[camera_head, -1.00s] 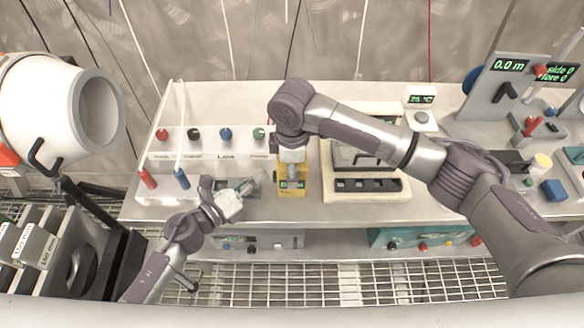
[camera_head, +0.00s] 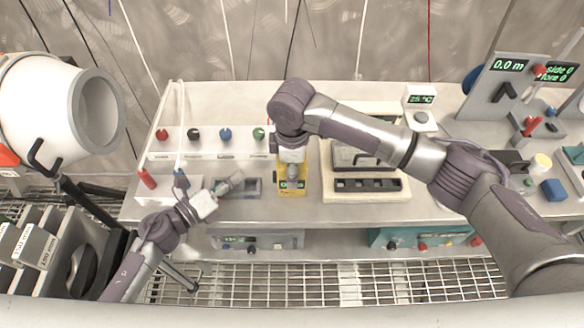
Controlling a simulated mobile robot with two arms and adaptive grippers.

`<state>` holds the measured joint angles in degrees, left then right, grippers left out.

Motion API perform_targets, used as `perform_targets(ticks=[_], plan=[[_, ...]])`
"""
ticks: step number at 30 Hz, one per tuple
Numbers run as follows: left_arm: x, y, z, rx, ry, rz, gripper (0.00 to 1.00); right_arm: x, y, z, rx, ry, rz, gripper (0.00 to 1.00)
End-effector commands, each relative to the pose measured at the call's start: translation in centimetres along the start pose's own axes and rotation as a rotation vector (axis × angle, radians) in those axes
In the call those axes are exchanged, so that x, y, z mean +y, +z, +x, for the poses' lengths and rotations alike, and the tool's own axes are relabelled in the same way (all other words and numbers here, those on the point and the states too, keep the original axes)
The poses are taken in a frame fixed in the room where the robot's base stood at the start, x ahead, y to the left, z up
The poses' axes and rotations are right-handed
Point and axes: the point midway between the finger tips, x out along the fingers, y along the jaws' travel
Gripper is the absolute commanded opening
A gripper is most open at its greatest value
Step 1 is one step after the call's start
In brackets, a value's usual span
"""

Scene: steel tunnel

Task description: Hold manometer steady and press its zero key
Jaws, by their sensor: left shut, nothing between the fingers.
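The yellow manometer (camera_head: 291,188), with a small lit display, stands near the front edge of the bench. My right arm comes down over it from above. The right gripper (camera_head: 292,165) is at the manometer's top end, and its fingers are too hidden to tell whether they grip it. My left gripper (camera_head: 236,181) is shut and empty. It is to the left of the manometer, clearly apart from it, over a grey tray (camera_head: 252,188). The zero key cannot be made out.
A white panel (camera_head: 207,146) with coloured knobs stands behind the left gripper. A cream case (camera_head: 365,190) with dark slots sits right of the manometer. A small temperature display (camera_head: 420,98) stands behind it. A large white cylinder (camera_head: 75,105) is at the left.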

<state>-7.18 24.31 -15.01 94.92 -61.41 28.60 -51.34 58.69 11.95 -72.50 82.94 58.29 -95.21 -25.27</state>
Motion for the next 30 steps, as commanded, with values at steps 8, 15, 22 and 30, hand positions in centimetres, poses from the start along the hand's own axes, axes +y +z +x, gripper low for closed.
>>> perform_targets(ticks=[8, 15, 22, 30], plan=[[0.0, 0.0, 0.0, 0.000, 0.000, 0.000, 0.00, 0.0, 0.0, -0.1, 0.001, 0.001, 0.000, 0.61], [0.0, 0.0, 0.0, 0.000, 0.000, 0.000, 0.00, 0.0, 0.0, -0.1, 0.001, 0.001, 0.000, 0.87], [0.0, 0.0, 0.0, 0.000, 0.000, 0.000, 0.00, 0.0, 0.0, -0.1, 0.000, 0.000, 0.000, 0.87], [0.0, 0.0, 0.0, 0.000, 0.000, 0.000, 0.00, 0.1, -0.1, -3.4, 0.003, 0.004, -0.001, 0.87]])
